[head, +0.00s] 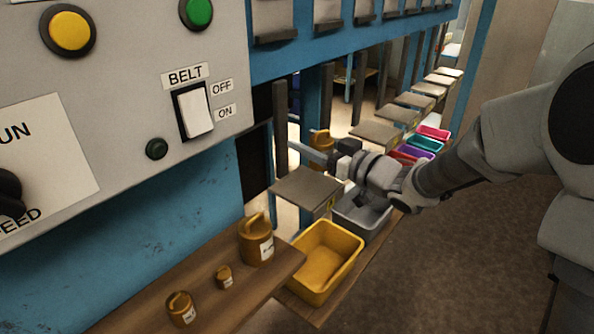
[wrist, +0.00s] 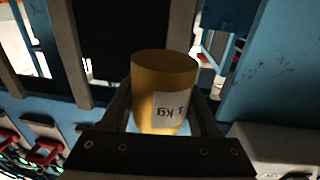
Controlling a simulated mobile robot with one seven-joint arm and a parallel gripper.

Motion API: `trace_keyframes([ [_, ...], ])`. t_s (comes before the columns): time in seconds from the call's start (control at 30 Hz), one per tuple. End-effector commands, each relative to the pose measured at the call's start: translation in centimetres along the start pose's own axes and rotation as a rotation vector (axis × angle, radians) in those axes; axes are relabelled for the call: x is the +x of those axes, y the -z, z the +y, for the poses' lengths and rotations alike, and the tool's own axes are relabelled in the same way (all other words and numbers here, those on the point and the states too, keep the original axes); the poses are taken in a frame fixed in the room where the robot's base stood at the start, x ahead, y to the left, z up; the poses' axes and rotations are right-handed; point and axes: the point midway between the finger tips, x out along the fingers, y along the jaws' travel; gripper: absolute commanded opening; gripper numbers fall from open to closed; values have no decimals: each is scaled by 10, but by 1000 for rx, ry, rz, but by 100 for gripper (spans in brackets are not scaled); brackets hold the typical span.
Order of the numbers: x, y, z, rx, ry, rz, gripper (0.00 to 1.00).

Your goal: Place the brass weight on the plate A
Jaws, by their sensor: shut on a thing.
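A brass weight (wrist: 163,85) with a white label reading "1 kg", upside down in the wrist view, is between the fingers of my gripper (head: 322,154). My gripper is shut on it. In the head view this weight (head: 320,136) shows partly behind a finger. It is held above and beyond the nearest grey square plate (head: 306,190), apart from it. More grey plates (head: 376,134) run back in a row, so I cannot tell which is plate A.
On the wooden shelf (head: 220,312) stand a large brass weight (head: 257,242), a small one (head: 224,278) and a medium one (head: 180,309). A yellow bin (head: 325,258) and a grey bin (head: 362,215) sit below the plates. Dark posts (head: 280,125) rise behind the plates.

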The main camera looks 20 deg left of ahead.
Motion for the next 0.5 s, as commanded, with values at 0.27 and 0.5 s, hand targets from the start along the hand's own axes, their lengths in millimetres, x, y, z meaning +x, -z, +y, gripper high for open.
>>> trace_keyframes([
  [0.27, 24, -13, -14, -4, 1, 8, 0],
  [0.5, 24, -34, -15, -2, 0, 4, 0],
])
